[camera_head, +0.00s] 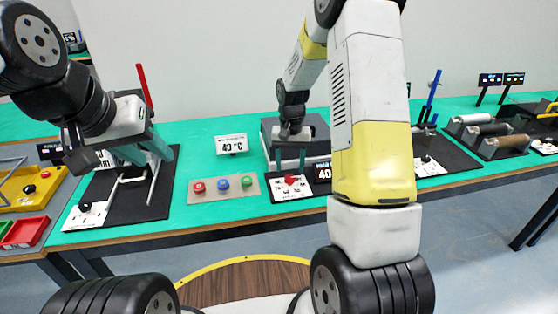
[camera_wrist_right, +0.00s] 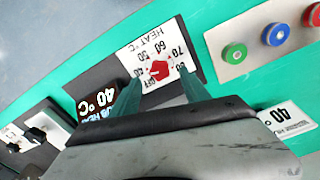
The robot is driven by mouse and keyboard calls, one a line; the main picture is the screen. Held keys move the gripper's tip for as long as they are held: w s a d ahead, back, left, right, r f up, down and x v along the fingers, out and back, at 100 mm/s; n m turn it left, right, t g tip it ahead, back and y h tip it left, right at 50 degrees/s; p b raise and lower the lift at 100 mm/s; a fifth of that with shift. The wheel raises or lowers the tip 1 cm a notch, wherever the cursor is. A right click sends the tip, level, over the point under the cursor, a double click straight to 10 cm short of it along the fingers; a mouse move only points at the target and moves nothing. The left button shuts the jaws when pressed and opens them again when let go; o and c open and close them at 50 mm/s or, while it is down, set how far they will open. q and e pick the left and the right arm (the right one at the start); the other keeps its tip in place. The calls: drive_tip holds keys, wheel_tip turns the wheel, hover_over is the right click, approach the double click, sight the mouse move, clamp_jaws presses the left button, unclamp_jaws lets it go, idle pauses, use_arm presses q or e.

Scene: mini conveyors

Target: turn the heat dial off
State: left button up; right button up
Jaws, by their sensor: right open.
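The heat dial (camera_head: 291,180) is a small red knob on a white plate marked OFF and several temperatures, on the near edge of a dark unit. In the right wrist view the dial (camera_wrist_right: 159,69) lies between the fingertips of my right gripper (camera_wrist_right: 158,75), with "OFF" printed beside it. My right gripper (camera_head: 289,163) is open and empty, over the dial; I cannot tell whether it touches. The exact pointer direction is too small to read. A display (camera_head: 322,173) beside the dial reads 40. My left gripper (camera_head: 152,158) is open over the black station at left.
A plate with red, green and blue buttons (camera_head: 223,187) lies left of the dial. A 40 °C sign (camera_head: 232,144) stands behind it. A red lever (camera_head: 144,86) rises at left. Rollers (camera_head: 487,133) stand at right. My right arm hides part of the table.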

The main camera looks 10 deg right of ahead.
sight(290, 177)
drive_tip(key=shift+f, duration=1.95)
clamp_jaws()
